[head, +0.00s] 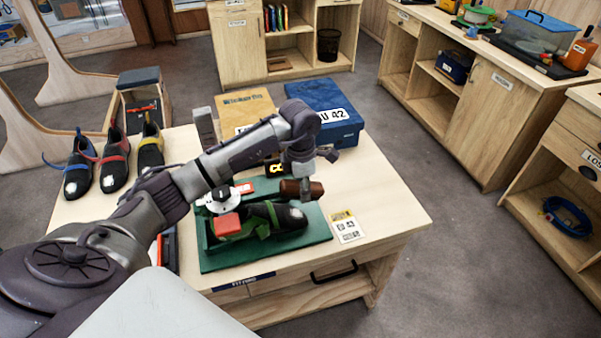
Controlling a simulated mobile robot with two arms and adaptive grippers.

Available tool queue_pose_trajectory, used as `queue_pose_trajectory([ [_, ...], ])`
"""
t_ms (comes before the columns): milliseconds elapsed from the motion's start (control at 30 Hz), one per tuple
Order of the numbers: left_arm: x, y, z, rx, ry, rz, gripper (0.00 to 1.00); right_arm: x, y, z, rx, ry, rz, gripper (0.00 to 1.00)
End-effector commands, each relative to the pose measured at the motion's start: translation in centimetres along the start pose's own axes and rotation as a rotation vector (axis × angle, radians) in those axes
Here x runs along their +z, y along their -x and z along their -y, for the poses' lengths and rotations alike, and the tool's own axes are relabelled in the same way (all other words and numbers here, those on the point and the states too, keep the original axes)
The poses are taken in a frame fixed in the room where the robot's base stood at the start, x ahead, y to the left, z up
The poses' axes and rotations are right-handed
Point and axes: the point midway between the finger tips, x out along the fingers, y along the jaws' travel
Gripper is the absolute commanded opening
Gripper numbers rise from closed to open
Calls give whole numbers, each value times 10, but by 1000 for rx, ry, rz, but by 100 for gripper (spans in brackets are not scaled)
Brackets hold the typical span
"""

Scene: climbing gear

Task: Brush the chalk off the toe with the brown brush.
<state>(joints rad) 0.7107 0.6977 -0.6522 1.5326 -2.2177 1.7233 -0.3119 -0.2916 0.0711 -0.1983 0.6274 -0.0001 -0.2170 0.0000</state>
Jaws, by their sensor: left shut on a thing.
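A black climbing shoe with green straps (286,219) lies on a green board (307,241) on the table, its toe pointing right. A pale patch seems to show on the toe, but it is too small to tell clearly. My left gripper (304,178) reaches over the board from the left. It is shut on the brown brush (316,190), which is held across the jaws just above the toe. Whether the brush touches the shoe I cannot tell. My right gripper is out of view.
Several shoes with pale toes (114,172) stand at the table's left. A blue box (338,130) and a tan box (243,104) stand at the back. A printed card (347,227) lies right of the board. The table's right corner is clear.

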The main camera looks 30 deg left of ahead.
Motion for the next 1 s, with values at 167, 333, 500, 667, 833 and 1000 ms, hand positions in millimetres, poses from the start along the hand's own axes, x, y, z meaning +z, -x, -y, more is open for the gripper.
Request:
queue_pose_trajectory([
  [167,-6,-4,-9,4,122,-20,14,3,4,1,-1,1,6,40],
  [333,-12,-19,-8,4,124,-21,14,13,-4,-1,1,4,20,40],
  [500,-20,-36,-7,4,122,-21,14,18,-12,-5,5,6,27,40],
  [667,-25,-48,-7,4,122,-20,14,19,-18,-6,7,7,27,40],
  [833,-29,-55,-6,4,120,-20,14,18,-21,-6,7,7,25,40],
  [1000,-29,-56,-6,5,120,-19,14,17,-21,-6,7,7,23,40],
])
